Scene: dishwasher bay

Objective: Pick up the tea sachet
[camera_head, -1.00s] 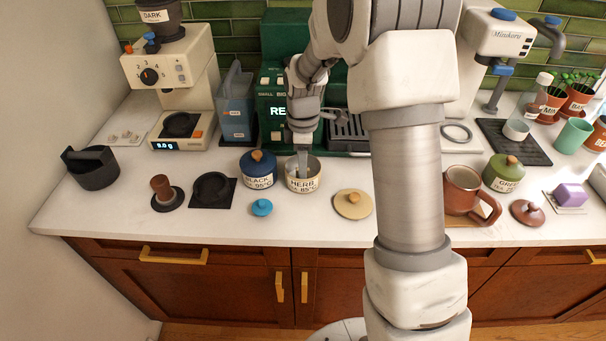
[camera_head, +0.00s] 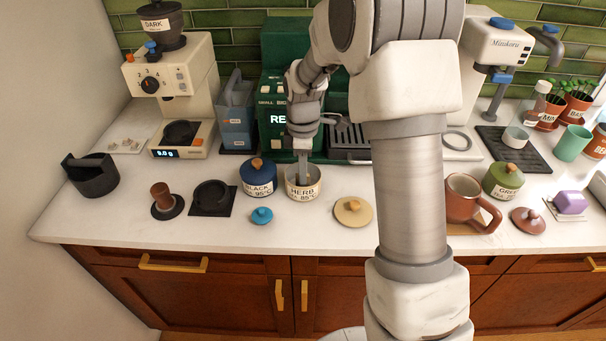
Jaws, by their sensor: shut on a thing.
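My gripper (camera_head: 302,172) points down into the open HERB canister (camera_head: 303,190), with its fingertips inside the rim. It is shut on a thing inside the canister. The tea sachet itself cannot be made out; the fingers and the canister wall hide it. The canister is a pale cylinder with a label reading HERB, standing upright on the counter.
The navy BLACK canister (camera_head: 258,176) stands close at the left, lid on. The green machine (camera_head: 277,122) stands behind. A brown mug (camera_head: 465,200) and green canister (camera_head: 503,182) are at the right.

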